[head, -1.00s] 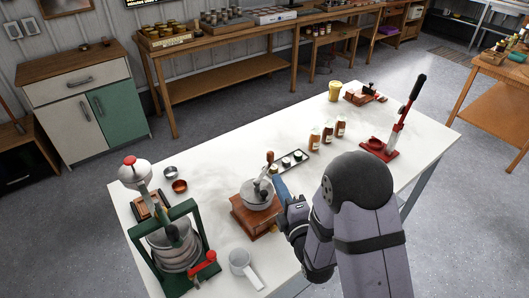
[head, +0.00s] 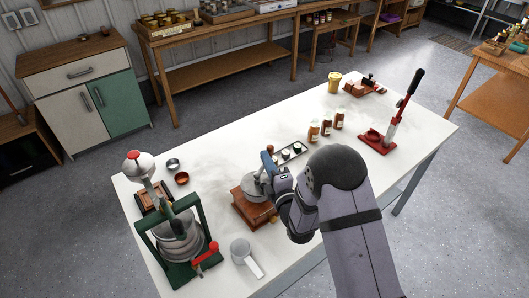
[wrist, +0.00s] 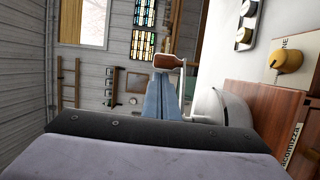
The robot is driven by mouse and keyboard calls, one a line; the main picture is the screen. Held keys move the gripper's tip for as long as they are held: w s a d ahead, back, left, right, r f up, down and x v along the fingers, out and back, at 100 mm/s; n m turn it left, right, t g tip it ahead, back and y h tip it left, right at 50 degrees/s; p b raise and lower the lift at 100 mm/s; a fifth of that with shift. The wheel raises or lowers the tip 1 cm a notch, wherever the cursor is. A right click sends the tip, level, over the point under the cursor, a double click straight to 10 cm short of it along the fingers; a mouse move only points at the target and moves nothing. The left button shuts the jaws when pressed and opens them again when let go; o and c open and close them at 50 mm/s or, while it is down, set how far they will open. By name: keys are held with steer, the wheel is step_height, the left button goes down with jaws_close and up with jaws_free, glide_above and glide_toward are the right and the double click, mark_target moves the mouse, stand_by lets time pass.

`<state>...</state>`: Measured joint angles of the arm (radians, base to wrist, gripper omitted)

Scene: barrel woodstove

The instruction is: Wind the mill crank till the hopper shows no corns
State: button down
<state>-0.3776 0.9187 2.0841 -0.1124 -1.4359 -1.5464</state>
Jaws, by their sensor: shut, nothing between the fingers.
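The mill has a brown wooden box (head: 254,213) and a grey metal domed hopper (head: 249,186) on the white table. In the wrist view the hopper (wrist: 232,108) and wooden box (wrist: 268,105) lie on the right. In the wrist view the crank's brown knob (wrist: 168,62) is just beyond the tips of my shut fingers (wrist: 161,80), on a thin metal arm (wrist: 183,88). I cannot tell whether the fingers touch the knob. The hopper's inside and any corns are hidden.
A green-framed press (head: 178,237) stands left of the mill. A tray of small jars (head: 289,154), several bottles (head: 327,126) and a red lever press (head: 388,125) stand behind and right. Bare tabletop lies between.

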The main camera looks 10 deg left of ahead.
steer(key=shift+x, duration=1)
steer(key=shift+s+m+t+h, duration=0.1)
steer(key=shift+m+t+h, duration=0.2)
steer(key=shift+h, duration=0.1)
